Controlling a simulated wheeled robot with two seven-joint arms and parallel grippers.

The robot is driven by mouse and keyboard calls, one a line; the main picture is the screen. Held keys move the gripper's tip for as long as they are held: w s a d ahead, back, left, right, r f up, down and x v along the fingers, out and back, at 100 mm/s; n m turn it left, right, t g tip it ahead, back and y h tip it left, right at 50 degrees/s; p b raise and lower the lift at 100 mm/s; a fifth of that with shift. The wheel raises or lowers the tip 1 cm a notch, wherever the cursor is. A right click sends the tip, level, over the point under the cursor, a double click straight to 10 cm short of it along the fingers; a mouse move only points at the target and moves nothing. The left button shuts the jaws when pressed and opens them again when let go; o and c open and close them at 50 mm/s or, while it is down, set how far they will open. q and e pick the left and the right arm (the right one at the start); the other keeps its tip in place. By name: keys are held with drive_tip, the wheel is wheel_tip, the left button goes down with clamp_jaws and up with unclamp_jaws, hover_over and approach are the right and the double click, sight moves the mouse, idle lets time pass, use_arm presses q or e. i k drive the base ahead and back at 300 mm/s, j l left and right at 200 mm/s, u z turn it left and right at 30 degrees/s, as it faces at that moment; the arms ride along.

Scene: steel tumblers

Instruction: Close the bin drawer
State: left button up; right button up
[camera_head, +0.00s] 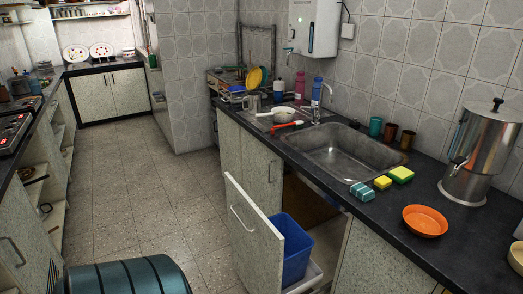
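The bin drawer's speckled pale front panel (254,232) stands pulled out from the counter into the aisle, so the drawer is open. A metal handle (242,217) is on its outer face. A blue bin (292,248) sits behind the panel, on a pale drawer base (314,274). The dark opening of the cabinet (312,205) shows behind the bin, under the sink. The bin's near side and the drawer's lower part are partly cut off by the panel and the frame edge. Neither of my grippers is in view.
The tiled floor (150,190) left of the drawer is clear. The dark counter (400,225) above holds a sink (345,150), sponges (383,182), an orange bowl (425,221) and a steel dispenser (480,160). Shelved cabinets (50,185) line the left side.

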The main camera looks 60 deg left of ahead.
sight(257, 247)
drive_tip(key=u, duration=1.85)
